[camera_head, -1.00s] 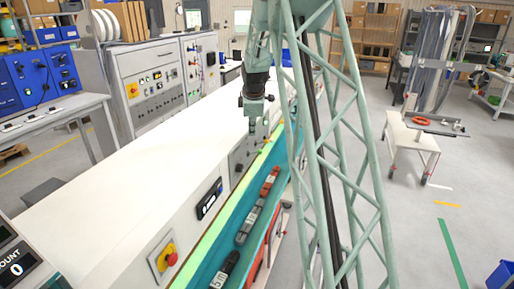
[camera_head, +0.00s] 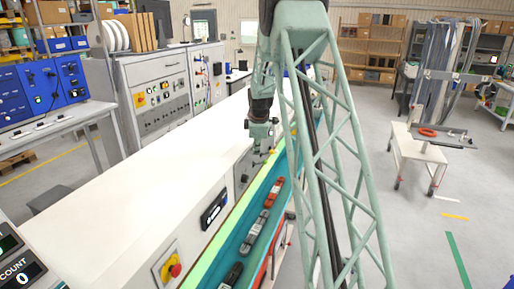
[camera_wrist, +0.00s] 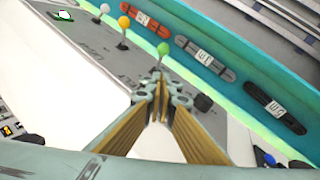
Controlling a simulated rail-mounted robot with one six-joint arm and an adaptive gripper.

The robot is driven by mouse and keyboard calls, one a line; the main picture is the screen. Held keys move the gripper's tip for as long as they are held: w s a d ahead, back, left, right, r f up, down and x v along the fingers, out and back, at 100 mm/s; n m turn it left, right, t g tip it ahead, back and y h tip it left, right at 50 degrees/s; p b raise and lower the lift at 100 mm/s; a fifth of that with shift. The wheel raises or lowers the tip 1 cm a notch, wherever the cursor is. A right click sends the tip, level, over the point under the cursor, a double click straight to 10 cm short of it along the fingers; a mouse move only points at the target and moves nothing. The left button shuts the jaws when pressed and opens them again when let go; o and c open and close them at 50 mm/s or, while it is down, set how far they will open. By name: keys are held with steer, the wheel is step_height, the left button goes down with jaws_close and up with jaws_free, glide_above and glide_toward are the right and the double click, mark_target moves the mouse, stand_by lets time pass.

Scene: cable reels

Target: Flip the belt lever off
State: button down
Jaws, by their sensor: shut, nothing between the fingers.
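In the head view my gripper (camera_head: 262,150) is over the front edge of the white bench, beside the belt (camera_head: 240,245). The levers are too small there to tell apart.
The teal belt carries an orange reel (camera_wrist: 152,23), a grey reel (camera_wrist: 205,57) and a black reel (camera_wrist: 274,108). A black knob (camera_wrist: 203,103) is near my fingers.

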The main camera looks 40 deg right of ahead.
mark_target(264, 163)
steer(key=d+f, duration=0.3)
steer(key=f, duration=0.2)
steer(key=shift+w+d+f+p, duration=0.25)
steer(key=shift+d+f+p, duration=0.1)
steer(key=shift+s+d+f+b, duration=0.3)
steer(key=shift+s+f+b, duration=0.2)
steer(key=shift+b, duration=0.3)
stand_by(0.7)
steer(key=shift+s+d+f+b, duration=0.1)
steer(key=shift+s+f+b, duration=0.05)
steer(key=shift+f+b, duration=0.25)
steer(key=f+b, duration=0.1)
steer(key=s+f+b, duration=0.1)
steer(key=b, duration=0.1)
steer(key=shift+s+d+f, duration=0.1)
steer(key=shift+d+f, duration=0.15)
steer(key=shift+d, duration=0.15)
steer(key=shift+r, duration=0.2)
steer(key=shift+r, duration=0.4)
